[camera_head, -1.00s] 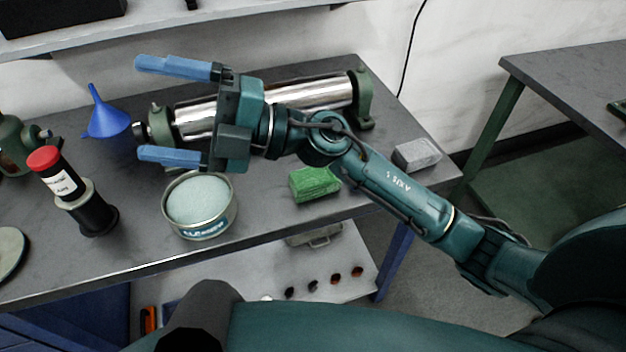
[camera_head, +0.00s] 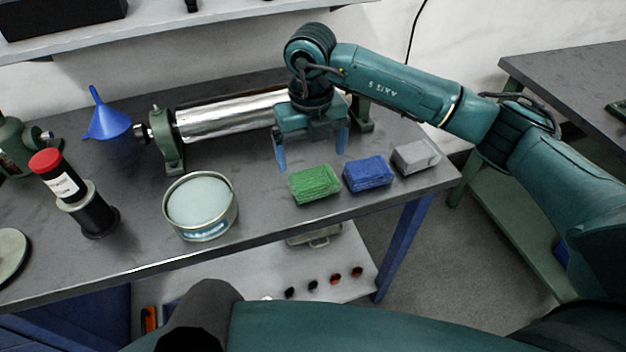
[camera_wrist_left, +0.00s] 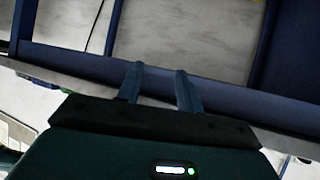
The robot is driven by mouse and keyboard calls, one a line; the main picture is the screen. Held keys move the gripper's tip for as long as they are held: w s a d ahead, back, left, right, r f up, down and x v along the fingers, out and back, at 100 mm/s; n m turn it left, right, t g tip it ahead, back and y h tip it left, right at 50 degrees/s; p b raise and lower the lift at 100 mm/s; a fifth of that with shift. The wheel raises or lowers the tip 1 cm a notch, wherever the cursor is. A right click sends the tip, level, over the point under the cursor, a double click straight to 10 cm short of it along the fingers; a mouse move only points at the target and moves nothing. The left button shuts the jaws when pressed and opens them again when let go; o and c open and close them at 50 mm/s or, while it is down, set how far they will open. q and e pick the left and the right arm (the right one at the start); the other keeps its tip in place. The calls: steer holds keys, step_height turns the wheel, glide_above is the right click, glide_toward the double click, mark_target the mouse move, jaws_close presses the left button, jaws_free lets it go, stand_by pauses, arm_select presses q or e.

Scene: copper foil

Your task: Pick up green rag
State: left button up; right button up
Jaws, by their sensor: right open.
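The green rag (camera_head: 315,184) is a folded block lying near the front edge of the grey workbench (camera_head: 130,250) in the head view. My right gripper (camera_head: 312,160) points down just behind and above the rag. Its two blue fingers are apart, with nothing between them, and do not appear to touch the rag. My left gripper (camera_wrist_left: 160,82) shows only in the left wrist view, its fingers apart and empty, in front of a dark blue bench frame.
A blue rag (camera_head: 368,173) lies close right of the green one, then a grey rag (camera_head: 416,156). A tin (camera_head: 201,232) stands to the left. Behind is a metal roller (camera_head: 225,118). A blue funnel (camera_head: 106,122) and a red-capped bottle (camera_head: 62,178) stand farther left.

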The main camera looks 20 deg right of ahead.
mark_target(313, 178)
steer(key=shift+d+f+p, duration=0.1)
steer(key=shift+f+p, duration=0.65)
steer(key=shift+f, duration=3.2)
steer(key=c, duration=0.7)
